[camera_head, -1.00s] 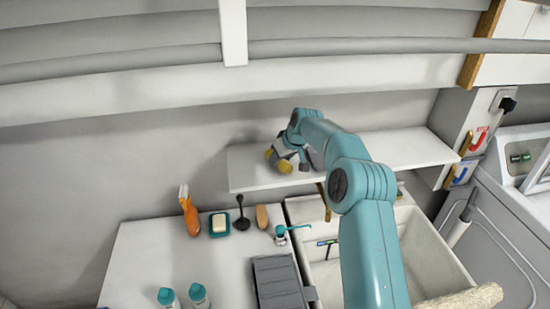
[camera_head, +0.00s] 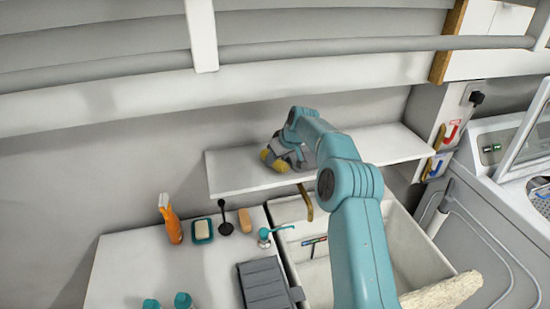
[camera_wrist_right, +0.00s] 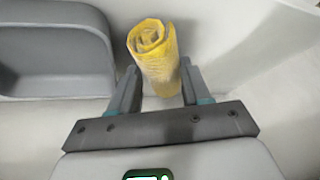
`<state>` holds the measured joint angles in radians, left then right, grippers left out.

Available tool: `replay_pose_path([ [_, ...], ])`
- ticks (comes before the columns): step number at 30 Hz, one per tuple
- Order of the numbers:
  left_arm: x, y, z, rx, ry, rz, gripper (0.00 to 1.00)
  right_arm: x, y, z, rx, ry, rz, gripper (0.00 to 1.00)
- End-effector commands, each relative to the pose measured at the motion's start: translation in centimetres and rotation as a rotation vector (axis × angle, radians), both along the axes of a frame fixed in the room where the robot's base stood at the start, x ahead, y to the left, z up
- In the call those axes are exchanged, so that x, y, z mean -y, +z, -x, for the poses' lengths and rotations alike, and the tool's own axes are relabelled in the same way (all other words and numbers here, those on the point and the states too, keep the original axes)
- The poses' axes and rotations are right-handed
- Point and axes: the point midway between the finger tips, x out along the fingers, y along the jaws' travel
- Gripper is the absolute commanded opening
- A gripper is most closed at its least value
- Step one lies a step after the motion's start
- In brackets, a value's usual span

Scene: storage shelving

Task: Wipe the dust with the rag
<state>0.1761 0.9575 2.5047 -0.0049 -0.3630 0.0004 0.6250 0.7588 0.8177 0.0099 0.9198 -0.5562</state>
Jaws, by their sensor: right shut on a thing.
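The yellow rag (camera_wrist_right: 155,50) is a rolled bundle between the fingers of my right gripper (camera_wrist_right: 158,88) in the right wrist view. My right gripper (camera_head: 284,156) is shut on it. In the head view, yellow ends of the rag (camera_head: 266,155) show beside the gripper, low over the white wall shelf (camera_head: 385,146). I cannot tell whether the rag touches the shelf. A faint grey patch on the shelf left of the gripper may be dust or shadow. My right arm hides part of the shelf. My left gripper is not in view.
Below the shelf, a counter (camera_head: 130,265) holds an orange spray bottle (camera_head: 171,222), a soap dish (camera_head: 202,230), a brush (camera_head: 245,220) and teal-capped bottles. A sink (camera_head: 400,245) lies under my arm. A washing machine (camera_head: 500,230) stands at right. The shelf's right part is clear.

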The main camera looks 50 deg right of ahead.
Motion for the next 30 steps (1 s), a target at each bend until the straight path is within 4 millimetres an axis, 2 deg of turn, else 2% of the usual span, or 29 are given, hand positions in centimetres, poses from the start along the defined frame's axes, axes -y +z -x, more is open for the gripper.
replay_pose_path([
  [17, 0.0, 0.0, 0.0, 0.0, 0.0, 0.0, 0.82, 0.0, 5.6, -0.1, 0.004, 0.0, 0.002, 0.23],
  [30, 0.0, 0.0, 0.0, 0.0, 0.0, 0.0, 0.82, 0.0, 6.3, -0.1, 0.002, 0.0, 0.002, 0.23],
])
